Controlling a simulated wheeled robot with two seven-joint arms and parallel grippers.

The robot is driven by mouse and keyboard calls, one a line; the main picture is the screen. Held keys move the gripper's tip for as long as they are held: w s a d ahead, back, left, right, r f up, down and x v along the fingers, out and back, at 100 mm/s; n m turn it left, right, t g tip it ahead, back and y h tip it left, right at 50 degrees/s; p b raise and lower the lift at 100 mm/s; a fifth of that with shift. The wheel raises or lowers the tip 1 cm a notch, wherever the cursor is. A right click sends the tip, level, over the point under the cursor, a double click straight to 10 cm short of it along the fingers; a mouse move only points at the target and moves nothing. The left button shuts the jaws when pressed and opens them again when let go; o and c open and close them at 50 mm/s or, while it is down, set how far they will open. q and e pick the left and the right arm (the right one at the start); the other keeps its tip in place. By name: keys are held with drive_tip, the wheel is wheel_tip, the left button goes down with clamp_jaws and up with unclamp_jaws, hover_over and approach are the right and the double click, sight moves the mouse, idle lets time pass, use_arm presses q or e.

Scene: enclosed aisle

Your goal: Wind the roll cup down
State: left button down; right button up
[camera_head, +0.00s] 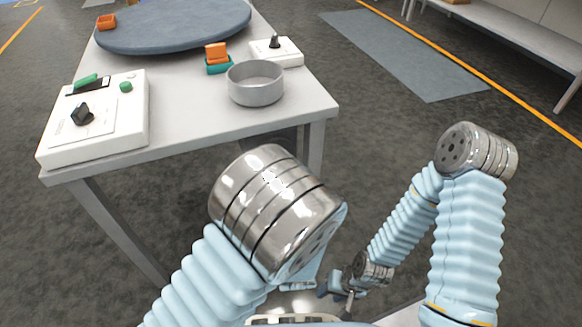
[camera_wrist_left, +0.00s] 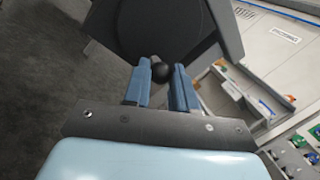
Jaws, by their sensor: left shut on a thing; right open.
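In the left wrist view my left gripper (camera_wrist_left: 162,67) is shut on a round black knob (camera_wrist_left: 161,73), which shows between its two blue fingertips. Behind the knob is a large dark grey panel or wheel-like part (camera_wrist_left: 165,28); I cannot tell how the knob is joined to it. The left gripper does not show in the head view. My right gripper (camera_head: 342,289) is open and empty, low in the head view and away from the table. I cannot identify the roll cup for sure in either view.
In the head view a white table (camera_head: 190,135) holds a control box (camera_head: 98,120), a round metal dish (camera_head: 255,88), a small white switch box (camera_head: 277,52) and a blue-grey disc (camera_head: 175,25). Open floor lies right of it. A grey cabinet (camera_wrist_left: 283,58) shows in the wrist view.

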use_arm(q)
drive_tip(key=shift+s+a+f+m+g+h+p, duration=0.15)
drive_tip(key=shift+a+m+g+p, duration=0.15)
drive_tip(key=shift+m+p, duration=0.7)
drive_tip(key=shift+s+a+r+m+g+h+p, duration=0.1)
drive_tip(key=shift+a+m+g+h+p, duration=0.15)
drive_tip(key=shift+m+p, duration=0.7)
drive_tip(key=shift+s+a+f+m+g+h+p, duration=0.1)
drive_tip(key=shift+a+m+g+p, duration=0.25)
drive_tip(key=shift+m+p, duration=0.65)
drive_tip(key=shift+m, duration=0.35)
drive_tip(key=c, duration=0.9)
unclamp_jaws()
